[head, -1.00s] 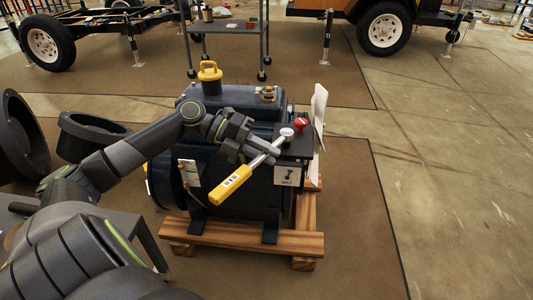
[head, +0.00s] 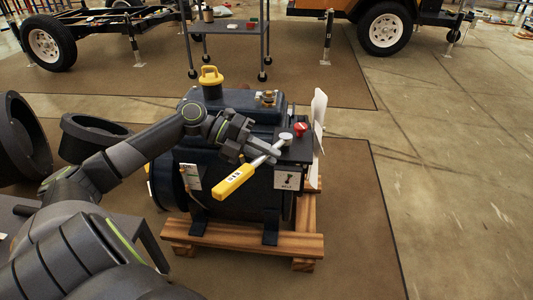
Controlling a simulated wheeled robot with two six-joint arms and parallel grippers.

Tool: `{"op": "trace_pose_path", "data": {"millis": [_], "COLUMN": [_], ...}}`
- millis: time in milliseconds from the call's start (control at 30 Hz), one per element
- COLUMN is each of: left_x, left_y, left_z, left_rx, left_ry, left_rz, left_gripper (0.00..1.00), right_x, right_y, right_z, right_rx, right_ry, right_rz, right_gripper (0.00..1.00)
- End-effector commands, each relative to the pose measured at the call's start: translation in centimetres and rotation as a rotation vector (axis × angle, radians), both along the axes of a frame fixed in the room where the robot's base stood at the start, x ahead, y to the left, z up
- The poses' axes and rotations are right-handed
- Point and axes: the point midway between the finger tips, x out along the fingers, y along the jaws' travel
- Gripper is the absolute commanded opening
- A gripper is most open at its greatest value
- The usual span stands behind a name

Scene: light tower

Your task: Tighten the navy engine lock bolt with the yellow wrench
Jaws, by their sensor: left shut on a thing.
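The navy engine (head: 245,192) rests on a wooden pallet. The yellow wrench (head: 235,181) slants across the engine's front, its yellow handle low and left. Its metal head (head: 281,144) is up and right, at the corner of the engine's top beside a red knob. My left gripper (head: 262,156) is shut on the wrench's metal shank, near the head. The lock bolt is not clearly seen; the wrench head may hide it, and I cannot tell if they touch. My right gripper is not in view.
A red knob (head: 301,129) and a white panel (head: 319,115) stand right of the wrench head. A yellow-handled cap (head: 211,77) is on the engine's top. The wooden pallet (head: 240,236) sits on a brown mat. The floor to the right is clear.

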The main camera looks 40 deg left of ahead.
Motion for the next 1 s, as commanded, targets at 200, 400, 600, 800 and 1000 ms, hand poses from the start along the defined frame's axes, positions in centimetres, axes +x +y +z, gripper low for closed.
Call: {"op": "trace_pose_path", "data": {"millis": [200, 400, 600, 800, 1000], "left_x": [0.0, 0.0, 0.0, 0.0, 0.0], "left_y": [0.0, 0.0, 0.0, 0.0, 0.0], "left_z": [1.7, 2.9, 4.1, 4.3, 4.3], "left_rx": [0.0, 0.0, -0.001, -0.001, -0.001], "left_ry": [-0.001, -0.003, -0.003, -0.005, -0.005], "left_rz": [0.0, -0.001, -0.001, -0.001, -0.001], "left_gripper": [0.0, 0.0, 0.0, 0.0, 0.0], "right_x": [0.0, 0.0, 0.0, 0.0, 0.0], "right_y": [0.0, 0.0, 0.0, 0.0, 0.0], "right_z": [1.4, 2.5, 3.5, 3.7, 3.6], "right_rx": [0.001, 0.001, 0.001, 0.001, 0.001], "right_ry": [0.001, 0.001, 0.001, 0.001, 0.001], "right_rz": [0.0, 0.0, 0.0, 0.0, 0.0], "right_gripper": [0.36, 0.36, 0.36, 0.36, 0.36]}}
